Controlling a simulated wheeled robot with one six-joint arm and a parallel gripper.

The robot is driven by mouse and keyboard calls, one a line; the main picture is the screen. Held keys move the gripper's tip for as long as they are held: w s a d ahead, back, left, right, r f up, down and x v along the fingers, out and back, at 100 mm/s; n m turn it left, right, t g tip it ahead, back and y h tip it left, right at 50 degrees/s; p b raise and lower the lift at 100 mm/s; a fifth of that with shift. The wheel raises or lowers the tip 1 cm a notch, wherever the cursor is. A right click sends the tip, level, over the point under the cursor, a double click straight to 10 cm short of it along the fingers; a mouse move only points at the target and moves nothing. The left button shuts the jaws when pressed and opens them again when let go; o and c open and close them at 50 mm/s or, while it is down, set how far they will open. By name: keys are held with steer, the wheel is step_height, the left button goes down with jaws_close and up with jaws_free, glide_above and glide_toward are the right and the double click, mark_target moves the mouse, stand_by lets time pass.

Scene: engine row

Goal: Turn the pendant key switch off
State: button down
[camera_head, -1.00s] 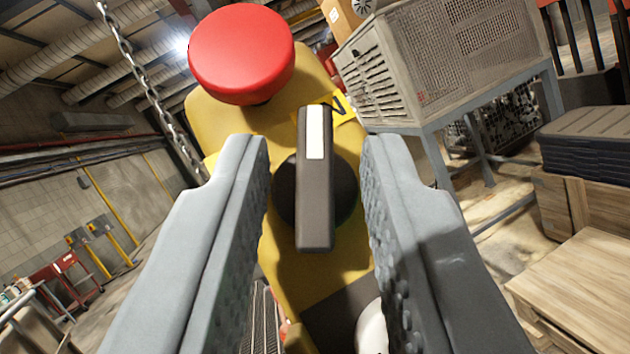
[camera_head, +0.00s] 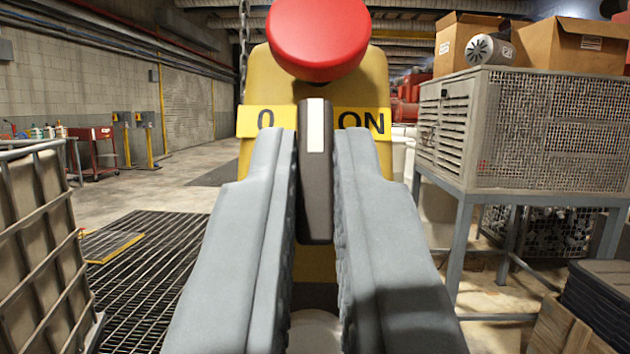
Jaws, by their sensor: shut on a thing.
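The yellow pendant (camera_head: 375,85) hangs upright in front of me, with a red mushroom button (camera_head: 319,35) at its top. Below the button is a yellow label strip (camera_head: 263,120) reading "0" at left and "ON" at right. The dark key switch (camera_head: 317,205) has a white mark at its upper end. It stands vertical, its mark pointing straight up between "0" and "ON". My gripper (camera_head: 316,150) is shut on the switch, one grey finger on each side. The fingers hide the switch's round base and much of the lower pendant.
A grey vented cabinet (camera_head: 465,120) on a metal stand is at right, with cardboard boxes (camera_head: 570,45) on top. A caged container (camera_head: 40,245) is close at left, beside a dark floor grating (camera_head: 150,250). Open floor lies behind at left.

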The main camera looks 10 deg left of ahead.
steer(key=n+g+y, duration=0.1)
steer(key=n+y, duration=0.1)
steer(key=n, duration=0.1)
steer(key=n+g+y, duration=0.1)
steer(key=n+y, duration=0.2)
steer(key=n+g+y, duration=0.2)
steer(key=n+y, duration=0.1)
steer(key=shift+w+d+n, duration=0.1)
steer(key=shift+d+n, duration=0.2)
steer(key=shift+n, duration=0.4)
steer(key=c, duration=1.5)
jaws_free()
steer(key=v, duration=1.7)
steer(key=shift+d, duration=0.3)
steer(key=shift+r, duration=0.1)
